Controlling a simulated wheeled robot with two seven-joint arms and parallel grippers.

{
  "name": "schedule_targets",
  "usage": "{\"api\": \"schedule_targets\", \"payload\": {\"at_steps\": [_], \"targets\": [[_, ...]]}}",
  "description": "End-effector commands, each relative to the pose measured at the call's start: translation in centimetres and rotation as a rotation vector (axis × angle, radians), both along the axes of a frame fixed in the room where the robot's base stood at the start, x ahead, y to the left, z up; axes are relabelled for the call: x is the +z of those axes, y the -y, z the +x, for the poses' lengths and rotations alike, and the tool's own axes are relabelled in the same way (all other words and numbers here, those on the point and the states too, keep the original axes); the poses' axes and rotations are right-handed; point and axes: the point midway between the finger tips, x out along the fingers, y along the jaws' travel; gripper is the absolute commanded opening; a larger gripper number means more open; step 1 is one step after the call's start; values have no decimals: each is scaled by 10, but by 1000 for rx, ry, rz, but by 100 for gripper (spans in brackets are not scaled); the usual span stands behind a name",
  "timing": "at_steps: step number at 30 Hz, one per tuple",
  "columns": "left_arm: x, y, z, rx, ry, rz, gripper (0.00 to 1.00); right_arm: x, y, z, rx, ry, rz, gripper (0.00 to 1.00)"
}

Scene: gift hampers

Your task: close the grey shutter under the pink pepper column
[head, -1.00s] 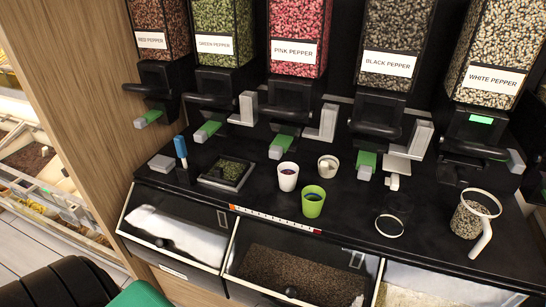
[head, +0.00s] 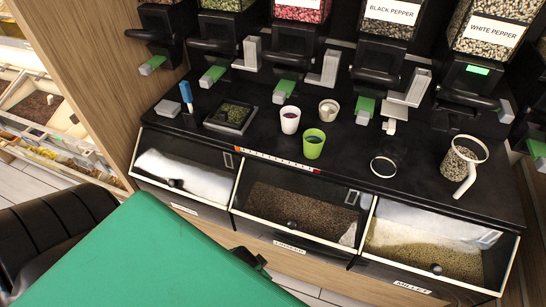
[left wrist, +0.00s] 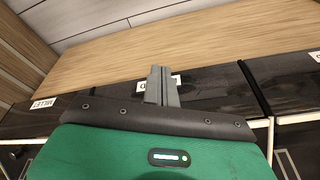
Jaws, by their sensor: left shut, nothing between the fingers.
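The pink pepper column (head: 300,10) is at the top middle of the head view, its label partly cut off. Below it is a black dispenser body (head: 289,45) with a grey-and-green tab (head: 283,91) at its front. A grey L-shaped piece (head: 326,69), which looks like the shutter, stands out at the dispenser's right side. My left gripper (left wrist: 163,72) shows in the left wrist view, its grey fingers together and empty, over the wooden and black front of the counter. In the head view my green left forearm fills the lower left and I cannot see the fingertips. My right gripper is not in view.
A white cup (head: 290,120), a green cup (head: 314,144) and a beige cup (head: 328,108) stand below the pink column. A pepper-filled jug (head: 463,166) stands at right, a black tray (head: 230,116) at left. Glass-fronted bins (head: 298,207) line the counter's front.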

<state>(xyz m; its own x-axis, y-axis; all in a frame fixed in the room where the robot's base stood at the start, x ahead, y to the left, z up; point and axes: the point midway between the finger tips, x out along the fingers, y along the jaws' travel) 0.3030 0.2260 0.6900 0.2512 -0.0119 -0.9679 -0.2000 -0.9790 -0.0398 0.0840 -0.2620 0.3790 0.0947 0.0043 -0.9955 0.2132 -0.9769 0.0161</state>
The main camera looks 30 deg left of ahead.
Motion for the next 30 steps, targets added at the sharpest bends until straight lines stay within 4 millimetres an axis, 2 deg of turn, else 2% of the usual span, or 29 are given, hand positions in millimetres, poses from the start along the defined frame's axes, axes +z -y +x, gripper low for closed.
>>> {"api": "schedule_targets", "payload": {"at_steps": [1, 5, 6, 9, 15, 20, 26, 30], "targets": [[35, -2, 5, -16, 26, 9, 0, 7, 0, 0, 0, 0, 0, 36], [112, -12, 16, -111, 106, 75, 0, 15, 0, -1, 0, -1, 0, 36], [139, -19, 21, -170, 145, 121, 0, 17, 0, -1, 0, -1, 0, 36], [187, -37, 37, -356, 248, 279, 0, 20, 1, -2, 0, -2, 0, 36], [246, -67, 70, -712, 379, 648, 0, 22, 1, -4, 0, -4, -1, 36], [284, -86, 95, -985, 411, 991, 0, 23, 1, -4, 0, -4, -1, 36], [327, -101, 121, -1303, 342, 1465, 0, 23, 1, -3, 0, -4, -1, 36], [354, -105, 135, -1495, 220, 1802, 0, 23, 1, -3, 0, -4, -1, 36]]}}
